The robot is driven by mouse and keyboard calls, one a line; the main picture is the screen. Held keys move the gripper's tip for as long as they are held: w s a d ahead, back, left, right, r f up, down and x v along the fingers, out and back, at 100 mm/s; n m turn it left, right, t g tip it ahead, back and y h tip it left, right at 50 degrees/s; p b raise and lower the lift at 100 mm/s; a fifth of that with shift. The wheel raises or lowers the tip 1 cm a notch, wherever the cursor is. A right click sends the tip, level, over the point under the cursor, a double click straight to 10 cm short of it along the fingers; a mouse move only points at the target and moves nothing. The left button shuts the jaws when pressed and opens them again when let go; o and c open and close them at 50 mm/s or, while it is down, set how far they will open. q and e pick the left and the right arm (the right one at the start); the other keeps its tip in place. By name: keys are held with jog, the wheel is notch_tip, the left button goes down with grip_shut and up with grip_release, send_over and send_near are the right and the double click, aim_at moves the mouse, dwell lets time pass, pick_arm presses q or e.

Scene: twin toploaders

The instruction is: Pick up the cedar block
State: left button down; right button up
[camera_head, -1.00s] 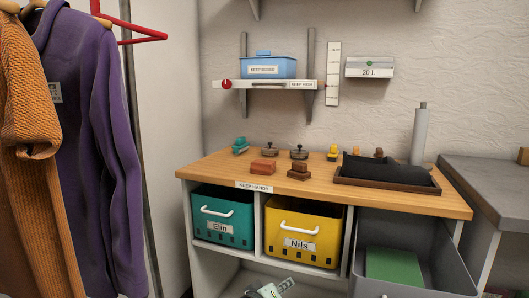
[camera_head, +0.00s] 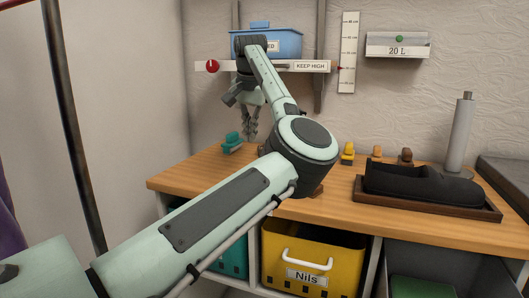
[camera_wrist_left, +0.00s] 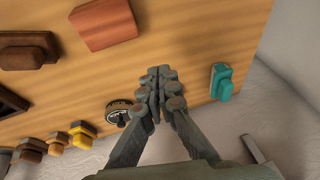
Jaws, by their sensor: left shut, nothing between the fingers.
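A plain reddish-brown block (camera_wrist_left: 105,24), which looks like the cedar block, lies on the wooden counter at the top of the left wrist view. In the head view my left arm hides it. My left gripper (camera_head: 249,132) points down over the back left part of the counter. In the left wrist view the fingers (camera_wrist_left: 158,74) are together with nothing between them, apart from the block, which lies above and left of the fingertips. My right gripper is in neither view.
A round tin (camera_wrist_left: 118,111) lies close to the left finger. A teal brush (camera_wrist_left: 221,82) is to the right. A dark brown piece (camera_wrist_left: 27,52) lies left of the block. A shelf (camera_head: 315,67) with a blue box (camera_head: 283,43) is close behind my wrist.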

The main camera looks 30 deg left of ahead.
pick_arm(q)
jog(key=w+d+r+h, duration=0.2)
jog(key=d, duration=0.2)
jog(key=x, duration=0.8)
jog(key=shift+a+f, duration=0.25)
jog(key=shift+f, duration=0.05)
jog(key=shift+s+f, duration=0.2)
jog(key=shift+f, duration=0.15)
jog(key=shift+s+d+r, duration=0.1)
jog(key=shift+s+d, duration=0.15)
jog(key=shift+s, duration=0.6)
jog(key=shift+s+d, duration=0.25)
jog(key=shift+s, duration=0.55)
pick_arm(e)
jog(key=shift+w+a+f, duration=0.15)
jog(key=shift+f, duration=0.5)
pick_arm(q)
jog(key=shift+a+t, duration=0.1)
jog(key=shift+t, duration=0.2)
